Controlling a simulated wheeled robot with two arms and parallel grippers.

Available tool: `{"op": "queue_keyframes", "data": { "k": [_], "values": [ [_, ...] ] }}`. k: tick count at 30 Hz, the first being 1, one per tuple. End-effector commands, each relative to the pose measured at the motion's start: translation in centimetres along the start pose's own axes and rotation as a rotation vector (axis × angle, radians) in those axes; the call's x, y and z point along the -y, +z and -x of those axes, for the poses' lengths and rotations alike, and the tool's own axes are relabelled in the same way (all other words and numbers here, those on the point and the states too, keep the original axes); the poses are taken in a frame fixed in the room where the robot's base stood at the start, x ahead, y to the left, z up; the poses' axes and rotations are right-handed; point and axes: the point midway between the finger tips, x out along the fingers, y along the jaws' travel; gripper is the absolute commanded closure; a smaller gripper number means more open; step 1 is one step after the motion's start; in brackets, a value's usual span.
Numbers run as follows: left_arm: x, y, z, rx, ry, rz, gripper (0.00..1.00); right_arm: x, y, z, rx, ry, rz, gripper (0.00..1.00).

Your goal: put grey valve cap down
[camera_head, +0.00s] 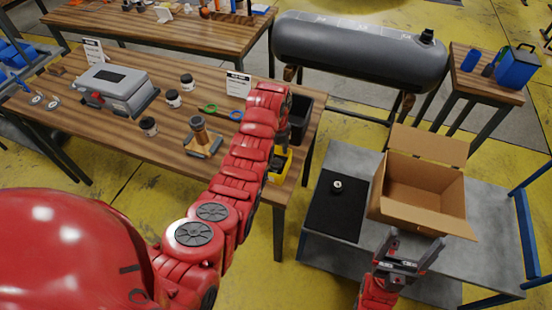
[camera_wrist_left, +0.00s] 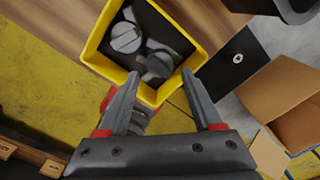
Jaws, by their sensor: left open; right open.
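Grey valve caps lie in the yellow bin (camera_head: 281,171), which sits at the right edge of the wooden table. In the left wrist view two grey caps (camera_wrist_left: 126,38) show inside this yellow bin (camera_wrist_left: 92,50). My left gripper (camera_wrist_left: 163,98) is open, its fingertips at the bin's near rim, with nothing held between them. In the head view my left arm hides most of that gripper and part of the bin. My right gripper (camera_head: 402,248) is open and empty, in front of the cardboard box.
A black mat (camera_head: 336,215) with a small pale round piece (camera_head: 337,186) lies on the grey table beside an open cardboard box (camera_head: 425,190). A black bin (camera_head: 300,118) stands behind the yellow one. Jars, rings and a grey case (camera_head: 115,85) occupy the wooden table.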

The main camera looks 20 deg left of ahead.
Motion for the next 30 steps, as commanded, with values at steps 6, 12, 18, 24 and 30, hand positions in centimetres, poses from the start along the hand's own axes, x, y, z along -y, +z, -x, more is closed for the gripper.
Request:
{"op": "queue_keyframes", "data": {
  "k": [6,12,18,24,30],
  "values": [
    [0.0,0.0,5.4,0.000,0.001,0.000,0.33,-0.1,-0.2,-1.2,0.000,0.000,0.000,0.13],
    [0.0,-0.1,7.6,0.000,0.000,-0.001,0.33,-0.2,-0.6,-3.4,0.000,0.000,0.000,0.13],
    [-0.1,0.0,8.1,0.001,0.000,0.001,0.33,-0.2,-0.7,-3.9,0.000,0.000,0.000,0.13],
    [0.0,0.0,8.0,0.001,0.000,0.000,0.33,-0.2,-0.6,-3.8,0.000,0.000,0.000,0.13],
    [0.0,0.0,8.0,0.001,0.000,0.000,0.33,-0.2,-0.6,-3.8,0.000,0.000,0.000,0.13]
  ]
}}
